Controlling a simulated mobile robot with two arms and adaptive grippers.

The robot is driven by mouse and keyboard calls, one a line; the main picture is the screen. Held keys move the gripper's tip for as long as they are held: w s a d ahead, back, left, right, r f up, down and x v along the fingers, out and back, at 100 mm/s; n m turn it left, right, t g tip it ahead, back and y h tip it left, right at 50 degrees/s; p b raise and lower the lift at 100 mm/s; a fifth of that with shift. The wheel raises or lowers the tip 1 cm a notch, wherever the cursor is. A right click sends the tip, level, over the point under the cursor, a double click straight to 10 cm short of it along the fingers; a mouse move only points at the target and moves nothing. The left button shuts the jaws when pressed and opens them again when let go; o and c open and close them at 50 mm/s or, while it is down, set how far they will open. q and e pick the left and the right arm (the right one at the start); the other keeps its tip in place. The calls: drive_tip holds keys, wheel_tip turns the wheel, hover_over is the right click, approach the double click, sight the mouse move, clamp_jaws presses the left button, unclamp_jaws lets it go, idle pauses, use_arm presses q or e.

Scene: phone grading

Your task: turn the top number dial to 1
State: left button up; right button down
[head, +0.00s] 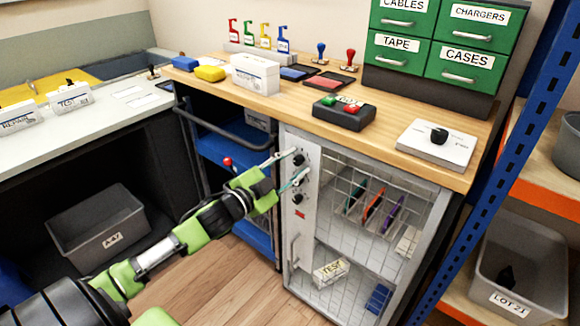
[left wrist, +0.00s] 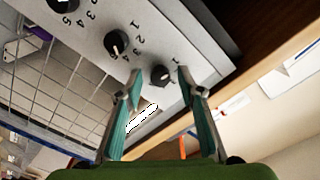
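The top number dial (head: 299,158) is a black knob on the light panel of the cage cabinet, just under the wooden worktop. In the left wrist view the top dial (left wrist: 161,76) sits between my fingertips, and a printed 1 shows near it; I cannot tell which number it points to. My left gripper (head: 301,161) is open, with one teal finger on each side of this dial. It also shows in the left wrist view (left wrist: 160,82); contact with the knob is unclear. My right gripper is not in view.
A second dial (left wrist: 116,42) and a third dial (left wrist: 65,4) sit farther along the panel. The wire cage (head: 370,200) holds several coloured phones.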

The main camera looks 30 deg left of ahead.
use_arm(q)
drive_tip(key=s+a, duration=0.1)
drive_tip(key=s, duration=1.1)
drive_tip(key=shift+a, duration=0.15)
idle(0.4)
